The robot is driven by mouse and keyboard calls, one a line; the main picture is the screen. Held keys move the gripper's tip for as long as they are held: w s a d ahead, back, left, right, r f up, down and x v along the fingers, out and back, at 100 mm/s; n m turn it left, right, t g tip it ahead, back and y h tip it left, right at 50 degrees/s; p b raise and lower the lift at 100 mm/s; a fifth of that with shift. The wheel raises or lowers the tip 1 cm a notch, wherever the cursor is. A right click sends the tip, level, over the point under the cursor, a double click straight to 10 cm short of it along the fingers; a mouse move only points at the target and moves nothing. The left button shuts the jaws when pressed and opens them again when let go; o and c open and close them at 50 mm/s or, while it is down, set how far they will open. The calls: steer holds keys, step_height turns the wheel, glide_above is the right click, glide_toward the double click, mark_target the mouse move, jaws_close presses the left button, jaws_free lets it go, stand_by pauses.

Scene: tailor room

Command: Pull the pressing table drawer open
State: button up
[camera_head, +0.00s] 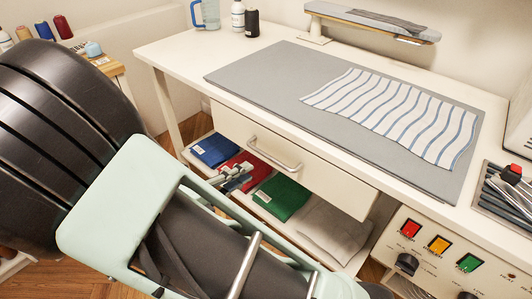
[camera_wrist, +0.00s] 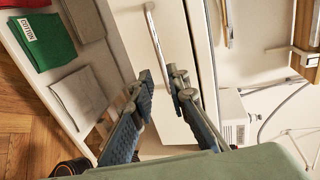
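The pressing table (camera_head: 165,48) has a white drawer front (camera_head: 318,178) below its top, with a silver bar handle (camera_head: 275,155). The drawer looks shut or nearly so. My gripper (camera_head: 238,172) is in front of the drawer, just below and left of the handle's left end in the head view. In the wrist view the handle (camera_wrist: 152,35) runs down from the top, and its lower end shows between the tips of my gripper (camera_wrist: 162,74). The fingers are apart with nothing gripped. I cannot tell how far the tips are from the handle in depth.
Below the drawer, a shelf holds blue (camera_head: 213,149), red (camera_head: 246,170) and green (camera_head: 281,196) folded cloths and a grey one (camera_head: 335,230). Striped cloth (camera_head: 395,108) lies on the grey mat (camera_head: 250,80). A control panel (camera_head: 450,255) stands at the right.

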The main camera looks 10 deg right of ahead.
mark_target(268, 158)
steer(key=shift+b+x, duration=1.7)
steer(key=shift+x, duration=3.6)
steer(key=shift+c, duration=0.4)
jaws_close()
steer(key=shift+r, duration=0.1)
